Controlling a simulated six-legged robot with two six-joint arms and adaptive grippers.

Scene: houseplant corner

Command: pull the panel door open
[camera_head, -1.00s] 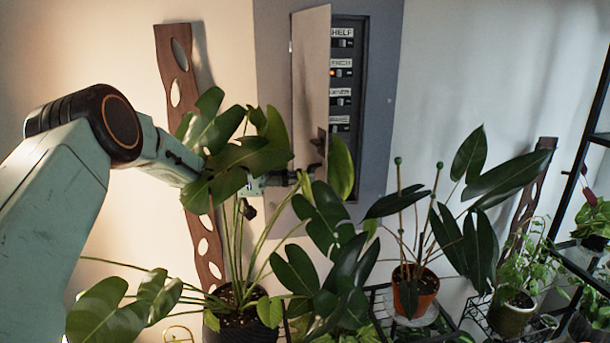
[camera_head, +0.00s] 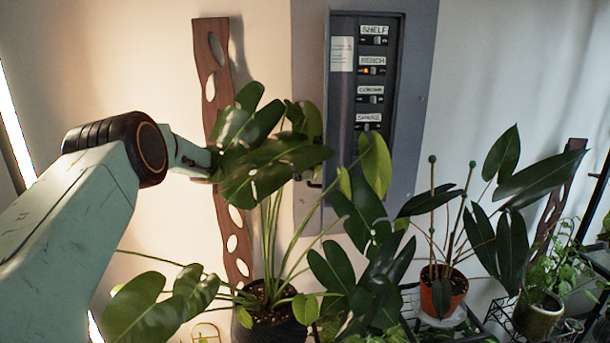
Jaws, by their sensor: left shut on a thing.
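The grey wall panel (camera_head: 420,60) hangs at top centre, its inside with several labelled switches fully in view. The panel door shows no broad face now; it seems nearly edge-on at the left side of the opening, so it stands wide open. My left arm reaches in from the left and passes behind large leaves. My left gripper (camera_head: 310,183) is mostly hidden by them; only a small dark part shows below the panel's left side. It is shut on the door handle, though the leaves hide the contact. My right gripper is not in view.
A big monstera (camera_head: 270,170) stands in front of the panel and crowds the left arm. A terracotta-potted plant (camera_head: 442,290) with stakes is at right. A brown wooden strip (camera_head: 212,75) with holes is on the wall. Dark shelving is at far right.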

